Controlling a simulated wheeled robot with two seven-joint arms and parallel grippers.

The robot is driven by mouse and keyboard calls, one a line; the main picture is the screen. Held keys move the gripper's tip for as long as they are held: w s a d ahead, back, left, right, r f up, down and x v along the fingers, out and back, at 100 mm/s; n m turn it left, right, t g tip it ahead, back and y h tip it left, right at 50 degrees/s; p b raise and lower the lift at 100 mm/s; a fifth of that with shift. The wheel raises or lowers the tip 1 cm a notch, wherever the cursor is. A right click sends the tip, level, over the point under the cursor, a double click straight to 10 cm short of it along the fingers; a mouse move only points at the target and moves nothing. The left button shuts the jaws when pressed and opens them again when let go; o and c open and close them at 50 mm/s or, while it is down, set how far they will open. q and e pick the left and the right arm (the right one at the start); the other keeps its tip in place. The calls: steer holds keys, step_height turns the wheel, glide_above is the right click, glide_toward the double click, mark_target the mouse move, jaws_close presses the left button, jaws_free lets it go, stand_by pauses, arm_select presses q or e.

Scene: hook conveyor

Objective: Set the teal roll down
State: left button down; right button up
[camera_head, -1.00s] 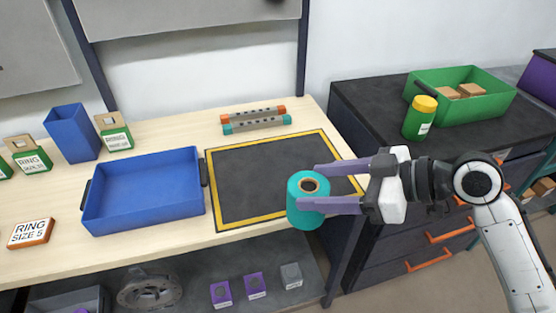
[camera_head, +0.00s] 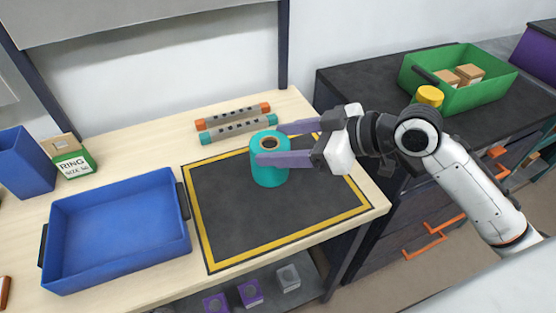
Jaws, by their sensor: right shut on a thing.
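The teal roll (camera_head: 268,171) is an upright cylinder with a dark hole ringed in tan on top. It is over the dark mat with a yellow border (camera_head: 222,215) on the workbench. I cannot tell whether its base touches the mat. My right gripper (camera_head: 272,145) comes in from the right, its purple fingers on either side of the roll, shut on it. The far side of the roll is hidden. My left gripper is not in view.
A blue tray (camera_head: 62,277) stands left of the mat. Two grey bars with coloured ends (camera_head: 236,129) lie behind it. A green crate (camera_head: 470,98) and a yellow-lidded jar (camera_head: 429,96) are on the dark cabinet at right. The mat's front and left are clear.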

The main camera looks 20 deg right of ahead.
steer(key=shift+f, duration=0.5)
step_height(320, 180, down, 3)
steer(key=shift+w+f, duration=0.1)
steer(key=shift+f, duration=0.45)
steer(key=o, duration=1.7)
steer(key=shift+f, duration=0.1)
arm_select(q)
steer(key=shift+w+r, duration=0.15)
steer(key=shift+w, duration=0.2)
